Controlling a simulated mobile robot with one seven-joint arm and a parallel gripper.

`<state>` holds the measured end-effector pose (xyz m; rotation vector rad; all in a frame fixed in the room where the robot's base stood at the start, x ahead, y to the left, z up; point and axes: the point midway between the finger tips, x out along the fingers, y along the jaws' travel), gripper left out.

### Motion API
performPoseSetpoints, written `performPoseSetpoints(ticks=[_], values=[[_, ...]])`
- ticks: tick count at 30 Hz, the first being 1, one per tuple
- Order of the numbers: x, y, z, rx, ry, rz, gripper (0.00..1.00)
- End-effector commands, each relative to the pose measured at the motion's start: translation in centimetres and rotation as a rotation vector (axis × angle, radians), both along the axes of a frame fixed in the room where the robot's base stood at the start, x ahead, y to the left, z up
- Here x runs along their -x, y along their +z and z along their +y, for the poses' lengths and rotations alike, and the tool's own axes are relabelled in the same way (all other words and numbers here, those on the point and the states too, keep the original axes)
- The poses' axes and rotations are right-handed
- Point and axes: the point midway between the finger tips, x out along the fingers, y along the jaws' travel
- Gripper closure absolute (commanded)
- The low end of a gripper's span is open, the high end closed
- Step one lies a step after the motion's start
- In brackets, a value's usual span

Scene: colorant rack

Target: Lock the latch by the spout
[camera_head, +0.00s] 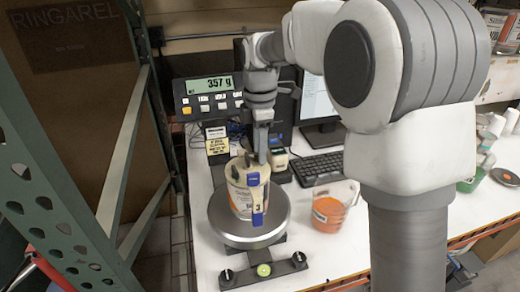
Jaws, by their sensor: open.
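A paint can (239,200) with a cream body and a printed label stands upright on the round scale plate. A blue patch shows near its lid and a blue strip runs down its front, with a "3" on a yellow tag between them. Dark parts stick up from the lid; the spout and the latch are too small to tell apart. My gripper (262,157) points straight down over the right back side of the lid. Its fingers are open, and I cannot tell whether they touch the lid. The gripper partly hides the lid.
The round scale plate (221,227) stands on a white table (315,258). A display (208,90) behind reads 357 g. A clear cup of orange liquid (331,210), a keyboard (318,166) and a monitor lie to the right. A green metal frame (45,205) borders the left.

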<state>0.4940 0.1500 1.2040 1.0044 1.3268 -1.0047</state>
Motion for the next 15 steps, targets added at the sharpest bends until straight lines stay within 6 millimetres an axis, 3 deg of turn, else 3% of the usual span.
performPoseSetpoints(ticks=[11, 15], values=[[-0.01, -0.53, -0.02, 0.000, 0.000, 0.000, 0.61], [-0.01, -0.52, -0.02, 0.000, 0.000, 0.000, 0.86]])
